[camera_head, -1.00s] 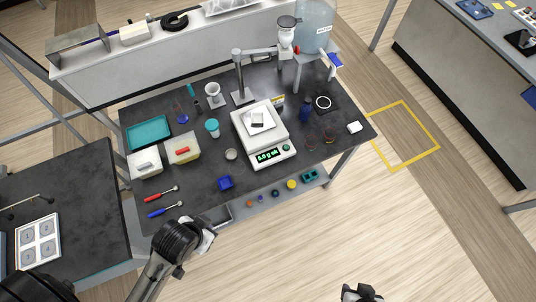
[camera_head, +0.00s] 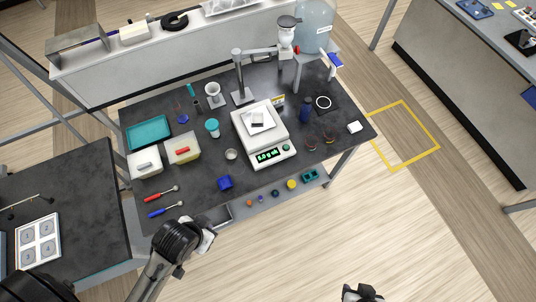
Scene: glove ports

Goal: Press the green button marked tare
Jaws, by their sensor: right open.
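A white balance (camera_head: 246,124) stands on the dark table, with a weighing paper and a small grey item on its pan. Its front panel has a lit green display (camera_head: 267,156). A small green button (camera_head: 286,148) shows at the right of the display; its marking is too small to read. My right gripper (camera_head: 362,293) is at the bottom edge, over the floor, open and well away from the balance. My left arm comes in from the bottom left; its gripper (camera_head: 207,238) is near the table's front edge, and its fingers are not clear.
On the dark table (camera_head: 205,190), a blue block (camera_head: 225,183) and a small glass dish (camera_head: 231,154) stand left of the balance. A stand arm (camera_head: 258,53) reaches over behind. The floor in front is clear.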

